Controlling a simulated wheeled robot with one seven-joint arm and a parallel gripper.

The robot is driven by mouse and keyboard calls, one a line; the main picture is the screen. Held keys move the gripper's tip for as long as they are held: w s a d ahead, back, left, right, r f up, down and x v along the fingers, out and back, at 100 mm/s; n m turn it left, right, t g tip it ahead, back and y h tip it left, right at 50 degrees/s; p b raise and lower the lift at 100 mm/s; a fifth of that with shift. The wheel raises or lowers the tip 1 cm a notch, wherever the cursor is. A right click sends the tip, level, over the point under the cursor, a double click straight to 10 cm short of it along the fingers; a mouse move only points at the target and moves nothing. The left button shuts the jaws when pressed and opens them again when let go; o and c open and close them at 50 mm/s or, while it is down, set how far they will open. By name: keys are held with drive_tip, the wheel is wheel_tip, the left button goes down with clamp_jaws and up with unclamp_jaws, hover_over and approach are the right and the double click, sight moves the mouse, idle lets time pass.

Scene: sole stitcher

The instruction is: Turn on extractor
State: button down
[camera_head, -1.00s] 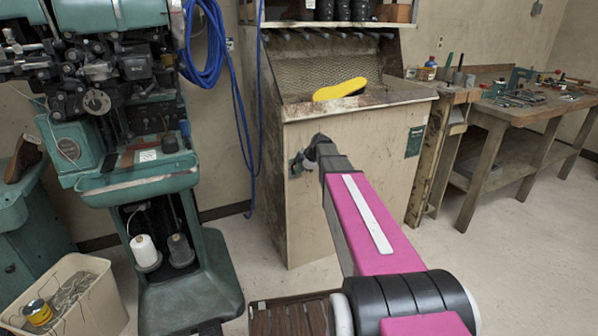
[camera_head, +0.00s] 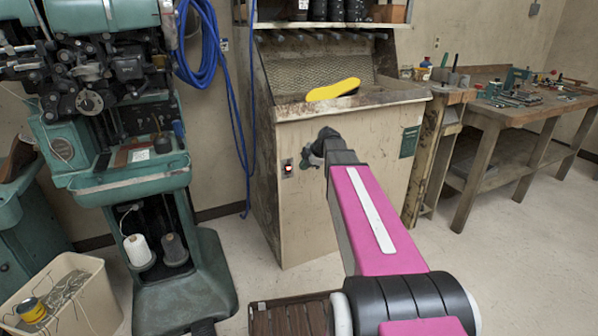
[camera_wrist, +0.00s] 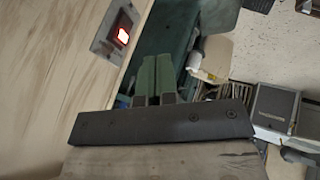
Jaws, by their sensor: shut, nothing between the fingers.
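The extractor (camera_head: 345,165) is a worn wooden cabinet with a mesh-backed hood, in the middle of the head view. Its switch (camera_head: 287,168) sits on a metal plate on the front panel and glows red. The lit switch also shows at the upper left of the wrist view (camera_wrist: 123,36). My gripper (camera_wrist: 155,70) is shut and empty, and stands apart from the switch, to its right in the head view. In the head view my arm hides part of the cabinet front, and the fingertips are hard to make out.
A yellow sole (camera_head: 333,90) lies on the extractor's top. A green stitching machine (camera_head: 130,180) stands to the left, with a bin (camera_head: 85,300) on the floor. A blue hose (camera_head: 240,130) hangs between. A workbench (camera_head: 520,115) stands at right. Floor is free at right.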

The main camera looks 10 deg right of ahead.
drive_tip(key=shift+v, duration=1.6)
drive_tip(key=shift+s+f, duration=0.1)
drive_tip(key=shift+s, duration=0.05)
drive_tip(key=s+a+f+m+g+h, duration=0.1)
drive_tip(key=s+f+m+g+h, duration=0.1)
drive_tip(key=s+f+m, duration=0.7)
drive_tip(key=s+a+f+m+g+h, duration=0.2)
drive_tip(key=s+f+m, duration=0.7)
drive_tip(key=s, duration=0.5)
drive_tip(key=shift+s+a+m+h, duration=0.25)
drive_tip(key=shift+a+m+h, duration=0.1)
drive_tip(key=shift+m+h, duration=0.5)
